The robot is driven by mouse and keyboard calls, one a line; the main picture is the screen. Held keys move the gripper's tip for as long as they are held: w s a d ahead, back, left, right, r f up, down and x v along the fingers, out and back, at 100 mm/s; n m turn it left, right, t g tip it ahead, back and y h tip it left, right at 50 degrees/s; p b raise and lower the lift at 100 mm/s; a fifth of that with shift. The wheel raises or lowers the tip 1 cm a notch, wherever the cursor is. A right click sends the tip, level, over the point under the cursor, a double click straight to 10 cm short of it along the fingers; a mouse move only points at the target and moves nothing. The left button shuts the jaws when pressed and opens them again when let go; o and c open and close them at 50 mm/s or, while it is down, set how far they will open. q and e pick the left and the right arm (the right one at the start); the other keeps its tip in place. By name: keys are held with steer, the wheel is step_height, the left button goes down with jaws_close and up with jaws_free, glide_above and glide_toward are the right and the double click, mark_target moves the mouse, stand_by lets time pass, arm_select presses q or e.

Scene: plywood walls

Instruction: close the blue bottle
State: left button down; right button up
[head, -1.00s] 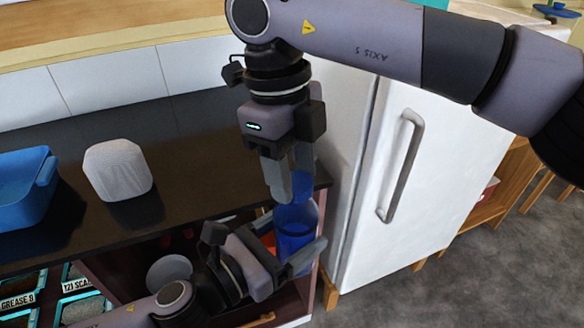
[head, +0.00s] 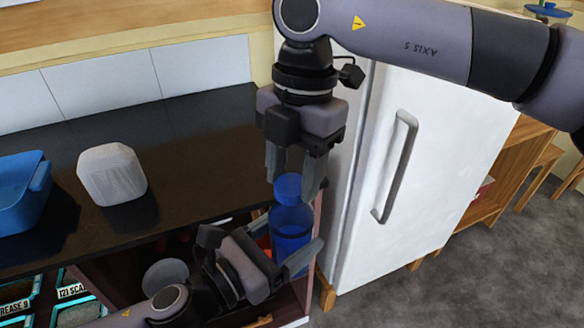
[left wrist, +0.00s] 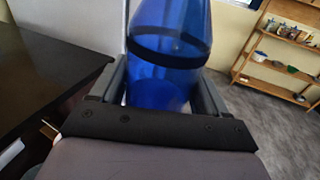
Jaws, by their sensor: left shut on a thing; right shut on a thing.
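The blue bottle (head: 290,232) stands about upright in front of the counter's right end, clear of the counter top. My left gripper (head: 287,242) is shut around its body. In the left wrist view the translucent blue bottle (left wrist: 165,55) with a dark band sits between both fingers; its top is out of frame. A blue cap (head: 287,188) is at the bottle's mouth. My right gripper (head: 292,180) points down from above, its fingers on either side of the cap, shut on it. I cannot tell how tightly the cap sits on the neck.
A white rounded speaker-like object (head: 112,174) and a blue tray (head: 22,208) stand on the dark counter (head: 190,150). A white fridge (head: 420,160) with a grey handle stands close on the right. Labelled bins (head: 75,310) are below the counter. Shelves (left wrist: 280,65) show in the left wrist view.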

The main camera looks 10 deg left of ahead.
steer(key=m, duration=0.4)
steer(key=shift+d+t, duration=0.1)
steer(key=shift+t, duration=0.2)
steer(key=o, duration=1)
steer(key=shift+r, duration=0.1)
steer(key=shift+s+r, duration=0.1)
steer(key=shift+r, duration=2.05)
